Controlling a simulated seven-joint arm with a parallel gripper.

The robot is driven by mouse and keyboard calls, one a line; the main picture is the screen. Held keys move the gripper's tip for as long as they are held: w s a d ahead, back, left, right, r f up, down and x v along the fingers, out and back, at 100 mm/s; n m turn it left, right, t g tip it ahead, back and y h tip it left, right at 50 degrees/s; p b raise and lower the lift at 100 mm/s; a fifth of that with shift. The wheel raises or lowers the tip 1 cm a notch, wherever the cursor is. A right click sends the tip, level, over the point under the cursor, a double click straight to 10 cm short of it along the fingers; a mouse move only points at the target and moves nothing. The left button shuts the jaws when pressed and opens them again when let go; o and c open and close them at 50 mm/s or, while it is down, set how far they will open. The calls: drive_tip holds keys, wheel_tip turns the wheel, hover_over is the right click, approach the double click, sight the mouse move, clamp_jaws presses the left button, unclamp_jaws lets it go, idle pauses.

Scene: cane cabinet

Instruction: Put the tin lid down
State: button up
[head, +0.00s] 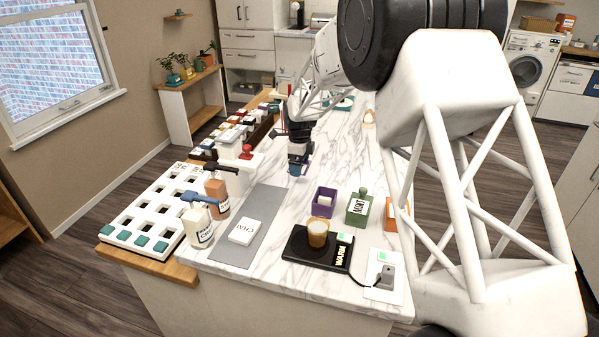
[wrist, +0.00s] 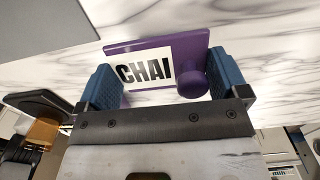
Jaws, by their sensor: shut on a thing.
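My gripper (head: 298,163) is above the marble counter, beyond the grey mat. In the wrist view, its two blue fingers (wrist: 160,88) are shut on a purple tin lid (wrist: 192,50) with a white CHAI label and a round knob. Marble shows behind the lid; I cannot tell whether it touches the counter. In the head view the lid is mostly hidden, with only a purple sliver beside the fingers. An open purple tin (head: 322,209) stands to the right and nearer, with something pale inside.
A green MINT tin (head: 358,213) and an orange tin (head: 398,217) stand right of the purple tin. A black warmer (head: 301,253) holds an amber cup (head: 318,234). A grey mat (head: 243,255) bears a CHAI packet (head: 243,231). Pump bottles (head: 199,232) stand left. Marble around the gripper is clear.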

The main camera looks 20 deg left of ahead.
drive_tip(key=shift+f, duration=1.8)
drive_tip(key=shift+f, duration=0.1)
drive_tip(key=o, duration=0.6)
drive_tip(key=shift+c, duration=0.2)
wheel_tip(320, 180, up, 12)
drive_tip(key=shift+r, duration=0.1)
drive_tip(key=shift+d, duration=0.1)
